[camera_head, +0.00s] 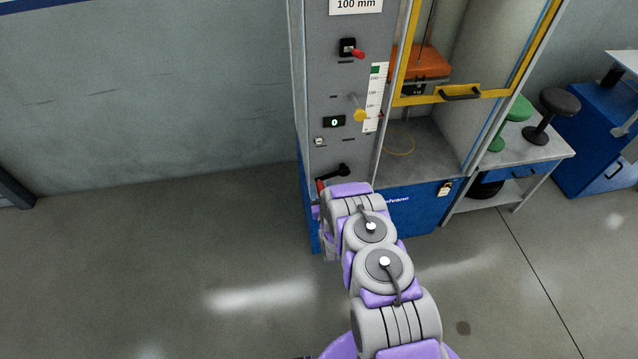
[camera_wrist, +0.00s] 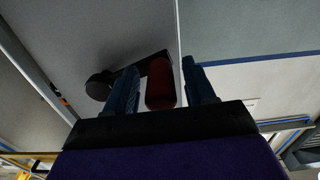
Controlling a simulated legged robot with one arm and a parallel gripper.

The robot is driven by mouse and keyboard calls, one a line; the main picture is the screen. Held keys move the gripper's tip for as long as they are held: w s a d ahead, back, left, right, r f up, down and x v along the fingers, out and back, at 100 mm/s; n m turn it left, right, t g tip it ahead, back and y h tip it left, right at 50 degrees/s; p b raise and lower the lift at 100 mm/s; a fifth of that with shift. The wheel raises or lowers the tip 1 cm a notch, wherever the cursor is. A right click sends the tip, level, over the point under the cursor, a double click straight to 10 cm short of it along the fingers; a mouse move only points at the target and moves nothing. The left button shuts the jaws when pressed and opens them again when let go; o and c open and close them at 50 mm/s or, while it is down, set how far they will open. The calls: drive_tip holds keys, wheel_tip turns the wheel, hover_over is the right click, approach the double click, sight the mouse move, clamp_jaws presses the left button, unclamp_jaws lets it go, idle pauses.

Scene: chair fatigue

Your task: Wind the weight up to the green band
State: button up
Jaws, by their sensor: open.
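The crank is a black arm (camera_head: 336,173) with a red handle (camera_head: 321,186), low on the grey front panel of the test machine. In the wrist view the red handle (camera_wrist: 160,84) stands between the two blue fingers of my gripper (camera_wrist: 162,72), which is open with a visible gap on each side. The black crank arm (camera_wrist: 101,86) lies behind the left finger. An orange block (camera_head: 423,62), possibly the weight, is behind the yellow-framed door.
A red-tipped black switch (camera_head: 351,48), a yellow knob (camera_head: 360,115) and a small lit display (camera_head: 334,121) are on the panel above the crank. A bench (camera_head: 550,148) with stools stands at right. The floor at left is clear.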

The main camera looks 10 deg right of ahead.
drive_tip(key=shift+w, duration=0.2)
drive_tip(key=shift+c, duration=0.3)
clamp_jaws()
